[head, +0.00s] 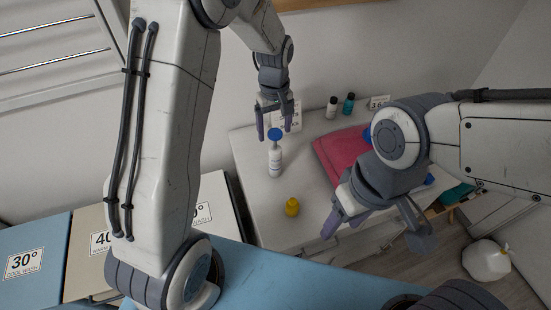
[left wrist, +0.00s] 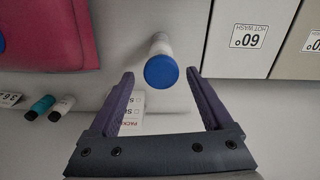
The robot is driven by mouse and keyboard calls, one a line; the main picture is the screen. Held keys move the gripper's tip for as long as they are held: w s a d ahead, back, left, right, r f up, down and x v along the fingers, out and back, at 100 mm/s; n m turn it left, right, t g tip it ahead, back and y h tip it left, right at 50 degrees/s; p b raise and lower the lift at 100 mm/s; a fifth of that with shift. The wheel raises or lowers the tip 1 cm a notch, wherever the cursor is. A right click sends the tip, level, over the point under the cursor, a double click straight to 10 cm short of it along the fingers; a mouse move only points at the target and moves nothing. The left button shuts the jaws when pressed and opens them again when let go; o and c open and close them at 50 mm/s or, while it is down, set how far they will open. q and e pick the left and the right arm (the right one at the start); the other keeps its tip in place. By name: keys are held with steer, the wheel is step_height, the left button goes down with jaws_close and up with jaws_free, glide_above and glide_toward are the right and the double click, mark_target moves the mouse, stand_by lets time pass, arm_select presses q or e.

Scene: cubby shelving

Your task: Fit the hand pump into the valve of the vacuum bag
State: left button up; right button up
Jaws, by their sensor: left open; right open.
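The hand pump (head: 275,160), a white cylinder with a round blue top, stands upright on the white table. In the left wrist view its blue top (left wrist: 161,72) faces the camera, just beyond the fingertips. My left gripper (head: 276,120) is open, fingers pointing down, above and behind the pump; nothing is between its fingers. The red-pink vacuum bag (head: 337,154) lies flat on the table to the right; it also shows in the left wrist view (left wrist: 50,35). A blue round part, likely its valve (head: 367,135), is partly hidden by my right arm. My right gripper (head: 376,222) is open and empty at the table's front.
A white bottle (head: 332,110) and a teal bottle (head: 348,105) stand near the wall. Labelled wash bins (head: 35,262) are at the left. A white sack (head: 486,261) lies on the floor at right.

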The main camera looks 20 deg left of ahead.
mark_target(275, 148)
arm_select(q)
step_height(275, 148, down, 3)
steer(key=shift+s+f+p, duration=0.1)
steer(key=shift+f+p, duration=0.05)
steer(key=shift+p, duration=0.15)
steer(key=shift+s+f+p, duration=0.15)
steer(key=shift+f+p, duration=0.3)
steer(key=shift+f, duration=0.1)
step_height(275, 148, down, 4)
steer(key=shift+s+d+r+p, duration=0.1)
steer(key=shift+r+p, duration=0.15)
steer(key=shift+p, duration=0.45)
steer(key=shift+f, duration=0.4)
steer(key=shift+c, duration=0.3)
jaws_close()
